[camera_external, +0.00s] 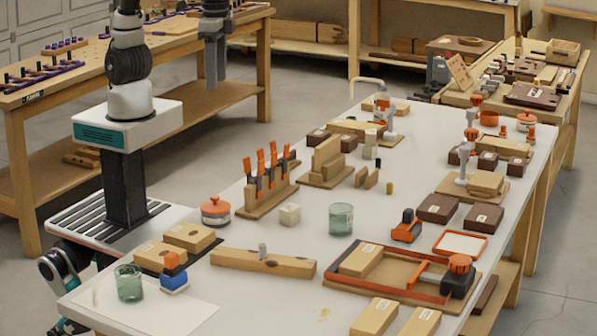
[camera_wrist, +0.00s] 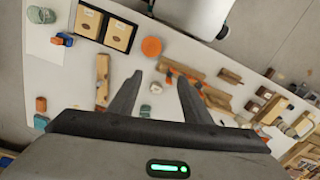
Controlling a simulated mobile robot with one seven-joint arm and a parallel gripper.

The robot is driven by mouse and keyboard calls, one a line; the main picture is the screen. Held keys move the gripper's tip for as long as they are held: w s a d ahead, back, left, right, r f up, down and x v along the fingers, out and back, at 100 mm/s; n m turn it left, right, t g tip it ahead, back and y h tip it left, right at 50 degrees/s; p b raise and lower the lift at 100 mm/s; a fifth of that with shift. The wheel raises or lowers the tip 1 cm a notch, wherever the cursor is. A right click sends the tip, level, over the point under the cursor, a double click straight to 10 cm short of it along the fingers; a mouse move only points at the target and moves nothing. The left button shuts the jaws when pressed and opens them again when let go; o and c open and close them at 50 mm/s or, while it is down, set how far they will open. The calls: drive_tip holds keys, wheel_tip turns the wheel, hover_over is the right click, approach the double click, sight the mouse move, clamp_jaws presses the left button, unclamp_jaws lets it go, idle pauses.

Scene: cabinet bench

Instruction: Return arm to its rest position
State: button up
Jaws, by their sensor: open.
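The bench holds an orange-lidded pot (camera_external: 215,211), a rack of orange-handled tools (camera_external: 265,180), green glasses (camera_external: 341,219) and several wooden blocks. A wooden workbench (camera_external: 190,102) stands behind my arm. Floor shows between the two benches.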

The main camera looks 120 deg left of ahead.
drive_tip(key=s+a+n+p, duration=0.1)
drive_tip(key=s+a, duration=0.4)
drive_tip(key=s, duration=0.3)
drive_tip(key=s+a+p, duration=0.1)
drive_tip(key=s+a, duration=0.4)
drive_tip(key=s, duration=0.2)
wheel_tip(320, 180, up, 8)
drive_tip(key=w+m+t+p, duration=0.1)
drive_tip(key=m+t+p, duration=0.2)
drive_tip(key=t+p, duration=0.2)
drive_tip(key=shift+w+p, duration=0.3)
drive_tip(key=shift+w, duration=0.05)
